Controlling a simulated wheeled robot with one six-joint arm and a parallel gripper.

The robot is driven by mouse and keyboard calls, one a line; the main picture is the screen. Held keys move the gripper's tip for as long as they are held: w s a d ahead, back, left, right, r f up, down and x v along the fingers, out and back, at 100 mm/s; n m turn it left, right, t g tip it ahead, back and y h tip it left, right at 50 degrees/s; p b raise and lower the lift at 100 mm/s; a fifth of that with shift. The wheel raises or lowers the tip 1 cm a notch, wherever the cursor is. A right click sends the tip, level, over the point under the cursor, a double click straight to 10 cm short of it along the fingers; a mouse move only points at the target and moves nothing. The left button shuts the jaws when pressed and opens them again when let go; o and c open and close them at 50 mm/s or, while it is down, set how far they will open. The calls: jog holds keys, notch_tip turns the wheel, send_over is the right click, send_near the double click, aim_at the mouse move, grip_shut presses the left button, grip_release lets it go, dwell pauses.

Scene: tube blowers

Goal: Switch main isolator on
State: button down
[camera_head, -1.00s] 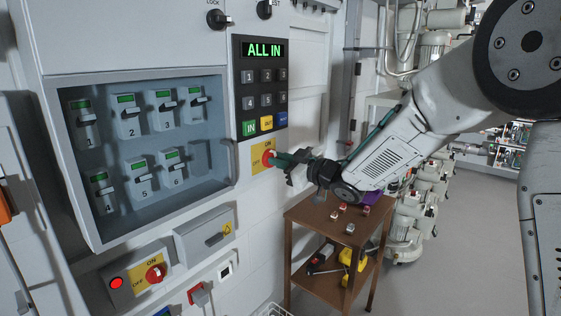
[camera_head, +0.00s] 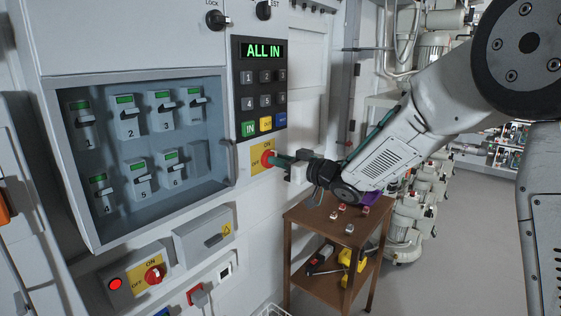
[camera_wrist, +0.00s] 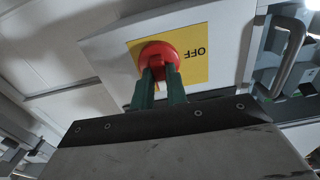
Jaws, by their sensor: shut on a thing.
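The main isolator is a red rotary knob (camera_head: 268,158) on a yellow plate (camera_head: 257,160) marked ON at the top, below the keypad panel. In the wrist view, the red knob (camera_wrist: 158,55) sits on its yellow plate (camera_wrist: 195,58), with OFF readable upside down at its right. My gripper (camera_head: 280,159) reaches in from the right, and its green fingers (camera_wrist: 158,88) are shut on the knob's grip. The fingers hide most of the grip, so its exact angle is hard to tell.
The keypad display (camera_head: 263,50) reads ALL IN. A recessed breaker box (camera_head: 228,140) with several numbered switches is at left. Below is another red ON/OFF knob (camera_head: 155,274) beside a red lamp (camera_head: 116,283). A brown trolley (camera_head: 310,218) stands under my arm.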

jog(key=shift+f, duration=0.2)
jog(key=c, duration=1.4)
grip_release()
jog(key=shift+r, duration=0.1)
jog(key=shift+d, duration=0.1)
jog(key=v, duration=0.7)
jog(key=shift+s+d, duration=0.3)
